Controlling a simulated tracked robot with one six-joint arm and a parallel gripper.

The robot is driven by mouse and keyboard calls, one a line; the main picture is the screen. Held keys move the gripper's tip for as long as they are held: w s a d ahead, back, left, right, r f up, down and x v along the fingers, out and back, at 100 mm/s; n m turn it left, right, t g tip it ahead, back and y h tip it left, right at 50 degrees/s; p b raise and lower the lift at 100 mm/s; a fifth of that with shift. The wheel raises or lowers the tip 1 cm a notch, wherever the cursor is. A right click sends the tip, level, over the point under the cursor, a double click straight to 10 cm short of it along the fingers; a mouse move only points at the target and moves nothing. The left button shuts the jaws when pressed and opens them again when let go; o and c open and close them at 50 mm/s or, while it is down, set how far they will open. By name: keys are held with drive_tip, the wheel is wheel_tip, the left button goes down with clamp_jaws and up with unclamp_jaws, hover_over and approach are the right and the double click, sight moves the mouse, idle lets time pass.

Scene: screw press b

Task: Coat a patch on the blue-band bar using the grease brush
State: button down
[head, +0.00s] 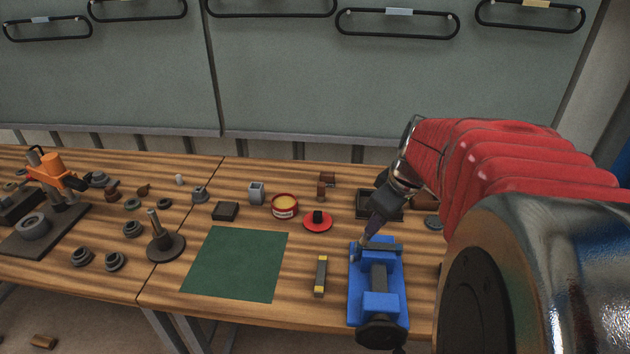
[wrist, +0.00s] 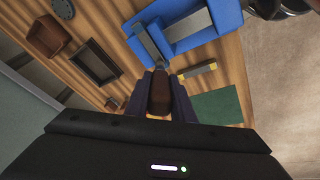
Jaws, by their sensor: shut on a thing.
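A blue vise (head: 364,293) stands at the front right of the bench; it also shows at the top of the wrist view (wrist: 229,17). A grey bar (head: 389,248) lies across its far end, apparently in its jaws; I cannot make out a blue band on it. The bar shows in the wrist view (wrist: 147,42) too. My gripper (head: 374,217) is shut on the brown handle of the grease brush (wrist: 159,93). The brush points down, its tip close to the bar's left end in the head view; contact cannot be told.
A yellow-banded bar (head: 320,276) lies left of the vise, beside a green mat (head: 235,264). Behind are a tin with yellow content (head: 285,205), a red dish (head: 318,226) and a dark tray (wrist: 97,62). Small metal parts crowd the left.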

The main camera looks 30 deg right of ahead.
drive_tip(key=shift+s+d+f, duration=0.1)
drive_tip(key=shift+s+d, duration=0.55)
drive_tip(key=shift+d, duration=0.3)
drive_tip(key=shift+s+d, duration=0.65)
drive_tip(key=shift+d, duration=0.3)
drive_tip(key=shift+s+d+r, duration=0.1)
drive_tip(key=shift+s+d, duration=0.35)
drive_tip(key=shift+d, duration=0.2)
drive_tip(key=shift+s+d+r, duration=0.1)
drive_tip(key=shift+s+d, duration=0.3)
drive_tip(key=shift+d, duration=0.2)
drive_tip(key=shift+w+a+f, duration=0.1)
drive_tip(key=shift+w+a, duration=0.55)
drive_tip(key=shift+a, duration=0.3)
drive_tip(key=shift+w+a, duration=0.65)
drive_tip(key=shift+a, duration=0.3)
